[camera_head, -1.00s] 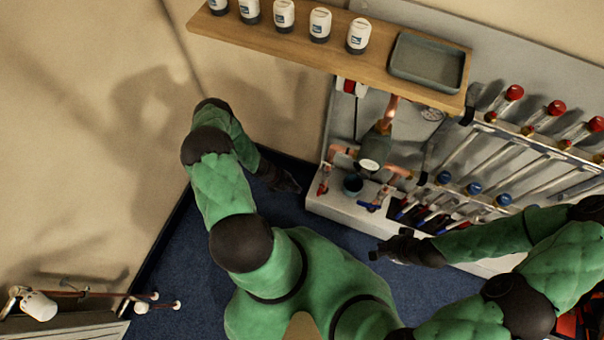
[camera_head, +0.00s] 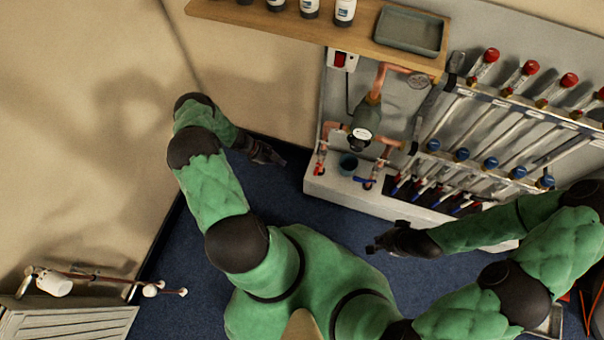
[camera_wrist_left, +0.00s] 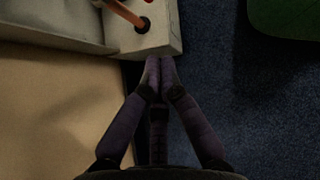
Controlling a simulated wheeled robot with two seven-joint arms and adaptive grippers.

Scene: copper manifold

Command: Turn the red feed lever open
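The red feed lever (camera_head: 320,169) is small and sits low on the left copper pipe of the manifold, just above the pale base ledge. In the left wrist view only a bit of red (camera_wrist_left: 149,1) shows at the top edge, by a copper pipe. My left gripper (camera_head: 282,161) is left of the lever and apart from it. In the left wrist view its fingertips (camera_wrist_left: 160,62) are together with nothing between them, close to the ledge's corner. My right gripper (camera_head: 372,248) is out over the floor in front of the manifold; its fingers are too small to judge.
A blue lever (camera_head: 364,181) and a dark cup (camera_head: 348,164) are right of the red lever. The pump (camera_head: 365,118) is above. A wooden shelf (camera_head: 290,25) with bottles and a grey tray (camera_head: 410,31) overhangs. The pale ledge (camera_head: 335,190) juts out; blue floor is free before it.

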